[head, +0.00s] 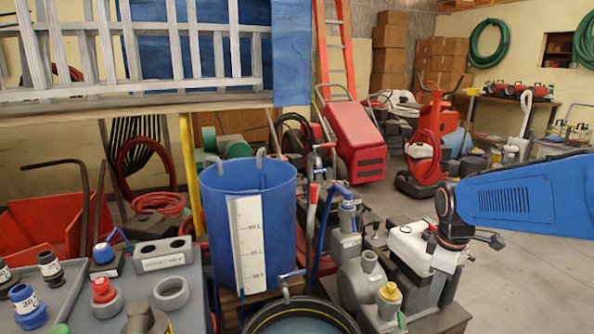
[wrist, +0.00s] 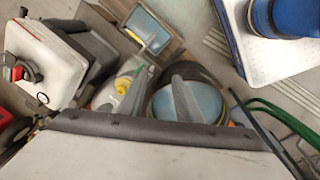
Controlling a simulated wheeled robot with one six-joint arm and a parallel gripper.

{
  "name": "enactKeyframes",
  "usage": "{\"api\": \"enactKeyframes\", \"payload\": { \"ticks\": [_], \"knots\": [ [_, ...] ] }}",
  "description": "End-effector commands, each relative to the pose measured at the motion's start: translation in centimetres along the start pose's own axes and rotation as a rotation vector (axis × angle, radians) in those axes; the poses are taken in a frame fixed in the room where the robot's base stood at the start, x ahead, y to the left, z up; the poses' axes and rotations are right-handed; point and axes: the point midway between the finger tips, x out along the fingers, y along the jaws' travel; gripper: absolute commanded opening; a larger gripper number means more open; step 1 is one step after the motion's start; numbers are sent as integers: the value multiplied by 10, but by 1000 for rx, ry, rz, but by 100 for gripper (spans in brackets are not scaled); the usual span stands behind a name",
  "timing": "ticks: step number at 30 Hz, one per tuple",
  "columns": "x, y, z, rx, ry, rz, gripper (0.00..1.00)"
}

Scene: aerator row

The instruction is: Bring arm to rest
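My arm (head: 520,195) reaches in from the right of the head view as a blue link ending in a dark wrist joint with an orange ring. My gripper (head: 448,260) hangs below that joint, in front of a white machine (head: 408,243). Its fingers are too small and cluttered there to tell open from shut. I see nothing clearly held.
A blue tank (head: 240,215) with a white scale stands at centre, and a dark tub (head: 300,318) of water sits in front. A grey pump with a yellow cap (head: 389,292) stands close left of my gripper. A grey bench (head: 70,295) holds fittings. Floor at right (head: 545,295) is clear.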

Motion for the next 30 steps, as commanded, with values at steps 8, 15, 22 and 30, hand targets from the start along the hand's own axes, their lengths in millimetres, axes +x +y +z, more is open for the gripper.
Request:
{"api": "enactKeyframes", "payload": {
  "ticks": [8, 15, 22, 30],
  "knots": [
    [-34, -56, 18, 285, 78, 54, 31],
    [-50, -103, 36, 533, 156, 78, 31],
    [-58, -145, 54, 759, 238, 79, 31],
    [-57, -168, 65, 901, 287, 68, 31]
  ]
}}
